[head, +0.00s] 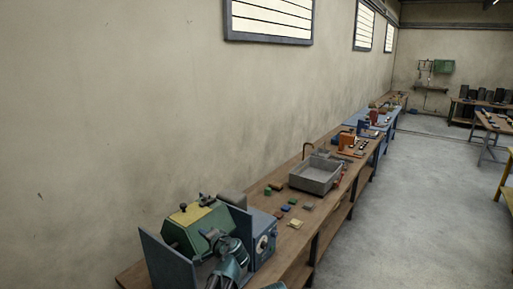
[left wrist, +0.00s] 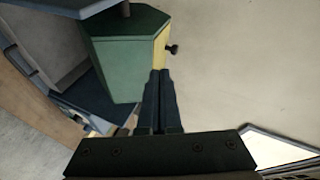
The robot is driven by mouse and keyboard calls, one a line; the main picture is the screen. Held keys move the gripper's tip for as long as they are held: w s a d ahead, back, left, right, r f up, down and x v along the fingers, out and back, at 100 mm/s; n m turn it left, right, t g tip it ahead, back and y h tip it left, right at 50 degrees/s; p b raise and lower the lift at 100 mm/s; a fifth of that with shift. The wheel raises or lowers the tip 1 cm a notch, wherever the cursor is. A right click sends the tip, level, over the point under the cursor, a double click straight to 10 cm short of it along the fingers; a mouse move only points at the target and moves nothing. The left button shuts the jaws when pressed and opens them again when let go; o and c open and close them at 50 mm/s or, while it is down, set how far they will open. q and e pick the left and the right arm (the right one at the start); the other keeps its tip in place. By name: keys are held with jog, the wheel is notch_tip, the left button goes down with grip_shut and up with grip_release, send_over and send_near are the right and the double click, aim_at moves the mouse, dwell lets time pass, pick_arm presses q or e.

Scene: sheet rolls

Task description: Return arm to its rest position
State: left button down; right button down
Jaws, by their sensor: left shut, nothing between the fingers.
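My left gripper (head: 212,234) is in front of the green machine housing (head: 186,228) in the head view, with its arm coming up from the bottom edge. In the left wrist view its two dark fingers (left wrist: 160,74) are together with nothing between them. Beyond the fingertips is the green housing (left wrist: 130,62) with a yellow face and a dark knob. I cannot tell whether the fingers touch it.
The machine has dark side plates and a blue box (head: 264,238) with a dial. It stands on a long wooden bench (head: 283,247) along the wall. Small coloured blocks and a grey tray (head: 318,181) lie farther along. The floor (head: 420,220) at right is clear.

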pick_arm(q)
jog(key=s+a+f+n+g+h, duration=0.4)
jog(key=s+f+g, duration=0.3)
jog(key=s+f, duration=0.55)
jog(key=s+d+f+n+g+h, duration=0.1)
jog(key=s+d+n+g+h, duration=0.1)
jog(key=s, duration=0.5)
jog(key=s+d+f+n+g+h, duration=0.1)
jog(key=s+d+n+g+h, duration=0.15)
jog(key=s, duration=0.35)
jog(key=s+d+f+m+b, duration=0.2)
jog(key=d+f+b, duration=0.3)
jog(key=f+b, duration=0.3)
jog(key=s+d+f+m+y+b, duration=0.1)
jog(key=s+d+f+m+b, duration=0.1)
jog(key=d+f+b, duration=0.4)
notch_tip(320, 180, down, 2)
jog(key=shift+s+d+m+b, duration=0.25)
jog(key=shift+s+m+b, duration=0.1)
jog(key=shift+s+b, duration=0.6)
jog(key=shift+w, duration=0.1)
